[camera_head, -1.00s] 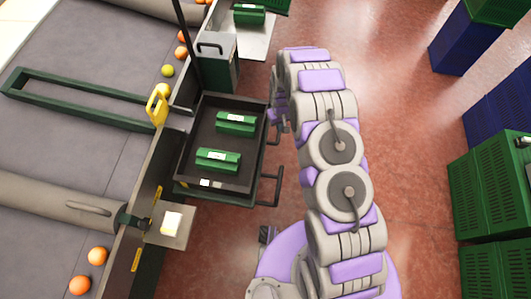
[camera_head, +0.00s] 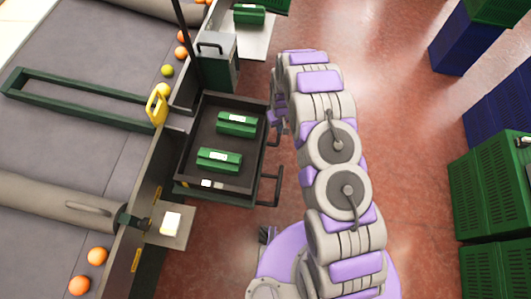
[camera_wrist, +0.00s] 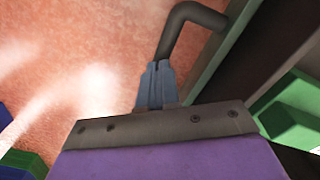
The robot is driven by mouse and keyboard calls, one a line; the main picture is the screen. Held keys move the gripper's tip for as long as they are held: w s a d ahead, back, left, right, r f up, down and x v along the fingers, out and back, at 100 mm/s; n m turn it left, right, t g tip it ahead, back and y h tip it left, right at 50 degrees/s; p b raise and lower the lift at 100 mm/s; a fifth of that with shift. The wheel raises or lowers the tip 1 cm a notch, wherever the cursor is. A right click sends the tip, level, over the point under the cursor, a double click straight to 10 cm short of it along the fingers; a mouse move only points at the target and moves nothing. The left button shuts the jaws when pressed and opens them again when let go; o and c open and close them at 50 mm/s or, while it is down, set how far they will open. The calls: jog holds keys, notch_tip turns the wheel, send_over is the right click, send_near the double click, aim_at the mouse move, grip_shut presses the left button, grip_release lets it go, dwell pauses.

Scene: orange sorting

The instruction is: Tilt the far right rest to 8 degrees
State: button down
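A dark tray-like rest (camera_head: 187,160) stands beside the conveyor in the head view and carries two green boxes, a nearer one (camera_head: 219,160) and a farther one (camera_head: 237,124). Two dark bar handles stick out from its right side; the nearer handle (camera_head: 279,186) is free. The farther handle is partly behind my arm. In the wrist view a bent dark handle (camera_wrist: 191,14) runs down into the fingertips of my gripper (camera_wrist: 156,70), which look closed around its end. My gripper is mostly hidden in the head view. I cannot read the tilt angle.
A grey box (camera_head: 216,65) with a handle and a dark post stand behind the rest. The conveyor (camera_head: 75,125) with oranges is at left. Green crates (camera_head: 480,190) and blue crates (camera_head: 450,50) stand at right.

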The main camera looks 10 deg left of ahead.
jog(key=shift+f, duration=0.25)
dwell(0.3)
notch_tip(320, 180, up, 9)
jog(key=p, duration=0.2)
jog(key=shift+p, duration=0.35)
dwell(0.6)
jog(key=shift+r, duration=0.1)
